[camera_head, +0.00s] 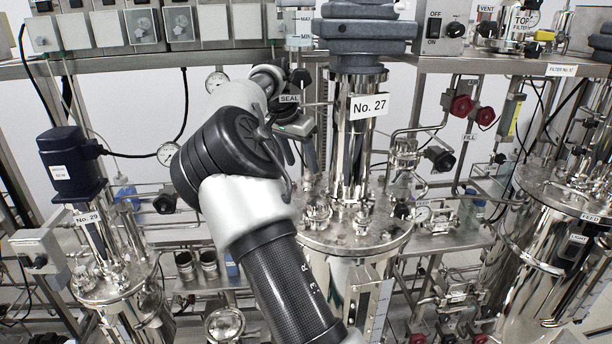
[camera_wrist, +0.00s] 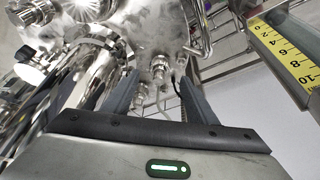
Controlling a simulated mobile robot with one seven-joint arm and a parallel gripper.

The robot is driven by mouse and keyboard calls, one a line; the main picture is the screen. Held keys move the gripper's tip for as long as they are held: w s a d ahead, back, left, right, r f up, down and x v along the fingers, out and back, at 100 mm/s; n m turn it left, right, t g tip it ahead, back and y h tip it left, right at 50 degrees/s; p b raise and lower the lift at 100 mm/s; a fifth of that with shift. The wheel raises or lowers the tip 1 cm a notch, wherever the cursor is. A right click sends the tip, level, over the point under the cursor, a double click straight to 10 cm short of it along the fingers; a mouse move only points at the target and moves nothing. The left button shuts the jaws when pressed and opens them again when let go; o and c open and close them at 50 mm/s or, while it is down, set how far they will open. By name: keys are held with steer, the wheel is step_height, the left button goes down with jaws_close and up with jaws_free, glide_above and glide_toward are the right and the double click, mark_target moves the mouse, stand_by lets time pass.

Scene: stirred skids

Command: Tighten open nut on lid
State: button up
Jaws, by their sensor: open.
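The steel lid (camera_head: 370,238) of the vessel labelled No. 27 carries several fittings around a tall central column. My gripper (camera_wrist: 158,82) is open in the wrist view, with one dark finger on each side and nothing seen held between them. Beyond the fingertips is a steel lid (camera_wrist: 150,18) with small fittings; one fitting with a nut-like collar (camera_wrist: 160,66) shows in the gap between the fingers. I cannot tell which nut is the open one. In the head view my gripper (camera_head: 292,148) is partly hidden behind my arm, just left of the column, above the lid.
A vessel labelled No. 29 (camera_head: 110,285) stands at the left, and another large vessel (camera_head: 545,250) at the right. Pipes and red-handled valves (camera_head: 461,108) crowd the right side. In the wrist view a yellow scale (camera_wrist: 292,58) stands at the right.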

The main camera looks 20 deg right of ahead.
mark_target(305, 175)
steer(key=x, duration=0.6)
steer(key=shift+c, duration=0.4)
steer(key=c, duration=1)
steer(key=m+g, duration=0.1)
steer(key=m, duration=0.3)
steer(key=shift+w+m+g+h, duration=0.25)
steer(key=shift+m+g+h, duration=0.05)
steer(key=shift+m+g, duration=0.1)
steer(key=o, duration=1.1)
